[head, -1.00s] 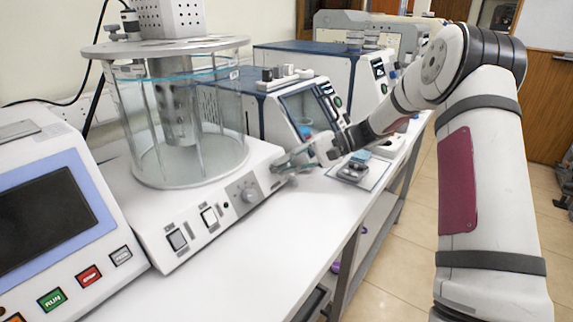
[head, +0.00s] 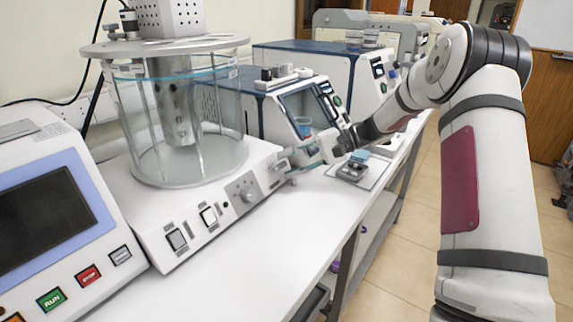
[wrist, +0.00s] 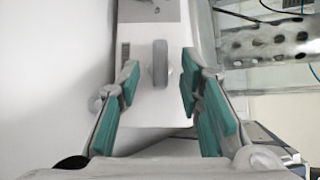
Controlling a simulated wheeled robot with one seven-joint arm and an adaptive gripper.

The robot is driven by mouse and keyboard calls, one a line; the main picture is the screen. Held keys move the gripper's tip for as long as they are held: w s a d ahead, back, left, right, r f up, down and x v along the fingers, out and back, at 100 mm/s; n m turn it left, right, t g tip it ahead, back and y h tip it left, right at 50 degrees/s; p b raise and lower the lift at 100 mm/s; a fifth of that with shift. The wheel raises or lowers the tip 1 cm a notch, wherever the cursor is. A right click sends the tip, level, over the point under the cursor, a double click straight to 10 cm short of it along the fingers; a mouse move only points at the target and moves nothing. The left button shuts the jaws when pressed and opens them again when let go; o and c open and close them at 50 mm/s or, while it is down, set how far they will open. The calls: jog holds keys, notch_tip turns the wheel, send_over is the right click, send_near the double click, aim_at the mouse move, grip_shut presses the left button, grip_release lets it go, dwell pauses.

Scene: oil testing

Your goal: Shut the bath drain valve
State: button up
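The bath is a clear glass cylinder (head: 222,115) on a white base (head: 205,222) with a knob and switches on its front. In the wrist view, a grey upright lever (wrist: 160,63), which looks like the drain valve handle, stands out from the base's white end face (wrist: 142,105). My gripper (head: 283,163) is at the right end of the base in the head view. In the wrist view my gripper (wrist: 160,80) is open, its green-padded fingers on either side of the lever with gaps. The lever is not clearly visible in the head view.
A panel with a dark screen (head: 45,215) stands at the left. Blue-and-white instruments (head: 270,105) stand behind my gripper. A small device with a blue top (head: 355,165) sits on the bench to the right. The bench front (head: 270,250) is clear.

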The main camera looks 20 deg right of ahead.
jog(key=v, duration=1)
jog(key=shift+d+r, duration=0.15)
jog(key=shift+d, duration=0.1)
jog(key=shift+s, duration=0.1)
jog(key=s+a+r+n+g+h+p, duration=0.1)
jog(key=s+a+r+h+p, duration=0.1)
jog(key=s+a+r+h, duration=0.45)
jog(key=s+a+r+n+g+h+p, duration=0.15)
jog(key=s+a+r, duration=0.35)
jog(key=s, duration=0.5)
jog(key=s+r+n+t+h+p, duration=0.1)
jog(key=s+n+t+h+p, duration=0.2)
jog(key=s, duration=2)
jog(key=t+h+p, duration=0.1)
jog(key=h+p, duration=0.1)
jog(key=shift+a+r+h, duration=0.3)
jog(key=shift+h, duration=0.1)
jog(key=shift+n, duration=0.25)
